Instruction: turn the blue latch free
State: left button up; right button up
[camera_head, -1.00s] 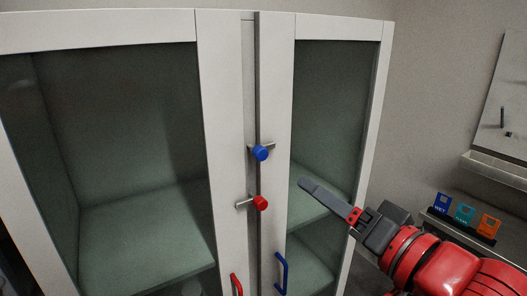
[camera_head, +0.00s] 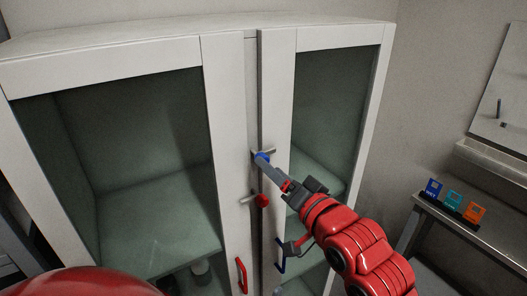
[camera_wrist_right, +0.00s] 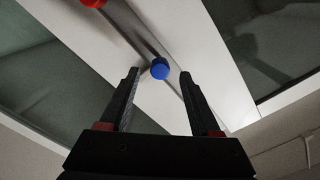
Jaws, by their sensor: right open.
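The blue latch (camera_head: 262,155) is a round blue knob on a grey bar, set across the seam between the two cabinet doors. In the right wrist view its knob (camera_wrist_right: 160,69) shows between the two fingertips, with a gap on each side. My right gripper (camera_head: 260,164) is open at the latch, its fingers partly hiding the knob in the head view. The fingertips also show in the right wrist view (camera_wrist_right: 159,73). I cannot tell how deep the knob sits between them. My left gripper is not in view.
A red latch (camera_head: 262,200) sits just below the blue one. A red handle (camera_head: 241,275) and a blue handle (camera_head: 281,255) are lower on the white glass-fronted doors, which look shut. Coloured cards (camera_head: 453,200) stand on a side bench (camera_head: 455,222) at right.

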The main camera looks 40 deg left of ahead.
jog(key=shift+p+x, duration=0.55)
jog(key=shift+x, duration=1.6)
